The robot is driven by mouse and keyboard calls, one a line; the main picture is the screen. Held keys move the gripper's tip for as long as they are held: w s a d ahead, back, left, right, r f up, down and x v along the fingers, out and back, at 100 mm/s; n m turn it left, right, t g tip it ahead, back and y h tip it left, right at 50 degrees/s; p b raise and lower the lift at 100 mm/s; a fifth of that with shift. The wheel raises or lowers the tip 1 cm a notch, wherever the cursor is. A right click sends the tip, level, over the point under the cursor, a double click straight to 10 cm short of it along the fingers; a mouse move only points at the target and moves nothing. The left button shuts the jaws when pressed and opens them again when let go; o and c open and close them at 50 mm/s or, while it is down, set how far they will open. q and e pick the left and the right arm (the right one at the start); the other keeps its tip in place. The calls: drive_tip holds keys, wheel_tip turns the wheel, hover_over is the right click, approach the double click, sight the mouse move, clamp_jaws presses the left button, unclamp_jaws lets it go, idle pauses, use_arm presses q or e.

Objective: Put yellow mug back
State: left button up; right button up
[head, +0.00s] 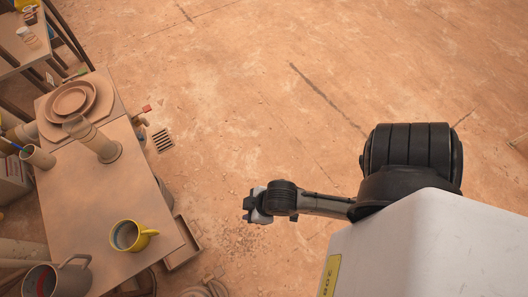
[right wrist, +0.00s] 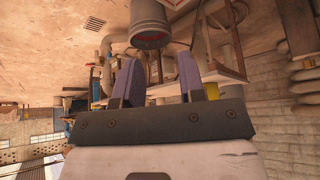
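The yellow mug (head: 128,236) stands upright near the front right part of the table, its handle pointing right; its inside looks grey. My right gripper (head: 256,204) is out over the floor, to the right of the table and apart from the mug. In the right wrist view its two purple fingers (right wrist: 157,64) stand apart with nothing between them. I cannot clearly make out the yellow mug in that view. My left gripper is not in view.
A large grey mug (head: 42,280) stands at the table's lower left. An open drawer or tray (head: 184,246) juts out beside the table (head: 90,200). The floor on the right is largely clear.

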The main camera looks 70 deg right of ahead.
drive_tip(key=s+d, duration=0.1)
drive_tip(key=s+d+g+h, duration=0.1)
drive_tip(key=s, duration=0.1)
drive_tip(key=s+d+r+m+g, duration=0.1)
drive_tip(key=shift+s+h, duration=0.2)
drive_tip(key=shift+h, duration=0.1)
idle(0.5)
idle(0.7)
idle(0.5)
